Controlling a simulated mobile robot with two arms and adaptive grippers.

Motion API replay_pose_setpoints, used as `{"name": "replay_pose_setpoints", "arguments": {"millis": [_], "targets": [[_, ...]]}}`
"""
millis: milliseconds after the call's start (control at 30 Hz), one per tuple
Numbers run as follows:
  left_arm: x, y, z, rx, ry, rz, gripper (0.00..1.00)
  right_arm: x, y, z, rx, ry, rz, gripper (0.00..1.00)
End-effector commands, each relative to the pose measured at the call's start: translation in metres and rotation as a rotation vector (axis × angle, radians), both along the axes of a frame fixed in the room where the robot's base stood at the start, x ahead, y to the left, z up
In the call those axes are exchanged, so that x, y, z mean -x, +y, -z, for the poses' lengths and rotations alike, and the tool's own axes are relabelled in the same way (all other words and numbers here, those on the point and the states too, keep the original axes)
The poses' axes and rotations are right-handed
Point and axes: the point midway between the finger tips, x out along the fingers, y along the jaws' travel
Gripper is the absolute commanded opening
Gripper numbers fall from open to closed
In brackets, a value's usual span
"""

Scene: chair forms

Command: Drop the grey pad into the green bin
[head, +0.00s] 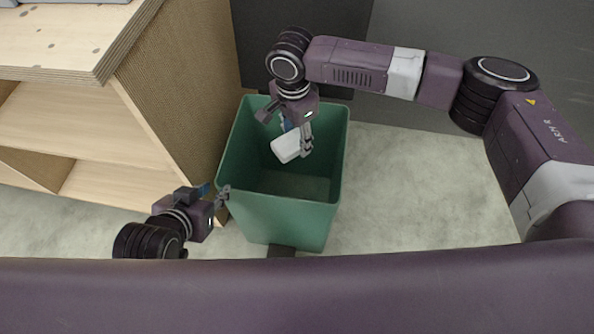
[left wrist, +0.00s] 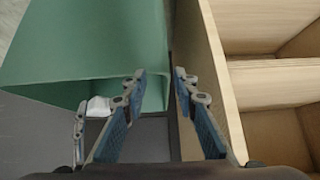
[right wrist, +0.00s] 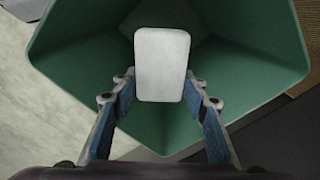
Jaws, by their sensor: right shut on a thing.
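The grey pad (head: 287,146) is a small pale rounded block, held over the mouth of the green bin (head: 284,222). My right gripper (head: 297,137) is shut on the pad; in the right wrist view the pad (right wrist: 162,64) sticks out past the fingertips with the bin interior (right wrist: 245,65) behind it. My left gripper (head: 215,191) is beside the bin's left rim. In the left wrist view its fingers (left wrist: 158,77) stand apart with nothing between them, close to the bin wall (left wrist: 90,50). A bit of the pad (left wrist: 98,106) also shows there.
A wooden shelf unit (head: 110,120) stands left of the bin, close to it. A dark panel (head: 300,20) is behind the bin. Pale floor (head: 420,190) to the right of the bin is clear.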

Motion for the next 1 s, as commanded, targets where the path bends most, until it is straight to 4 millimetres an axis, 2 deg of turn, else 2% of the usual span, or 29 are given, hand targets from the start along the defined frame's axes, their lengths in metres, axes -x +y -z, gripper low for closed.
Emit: {"name": "replay_pose_setpoints", "arguments": {"millis": [200, 500, 533, 700, 1000], "targets": [[-0.0110, -0.0040, -0.0063, 0.012, -0.055, 0.004, 0.27, -0.0001, -0.0001, 0.0025, 0.000, 0.000, 0.000, 0.08], [-0.0125, -0.0044, -0.0079, 0.014, -0.062, 0.005, 0.27, 0.0001, 0.0000, 0.0023, 0.000, 0.000, 0.000, 0.08], [-0.0125, -0.0045, -0.0078, 0.014, -0.062, 0.005, 0.27, 0.0001, 0.0000, 0.0023, 0.000, 0.000, 0.000, 0.42], [-0.0124, -0.0044, -0.0077, 0.013, -0.062, 0.004, 0.27, 0.0001, 0.0000, 0.0023, 0.000, 0.000, 0.000, 0.61], [-0.0122, -0.0043, -0.0077, 0.014, -0.061, 0.005, 0.27, 0.0001, 0.0001, 0.0013, 0.000, 0.000, 0.000, 0.61]]}}
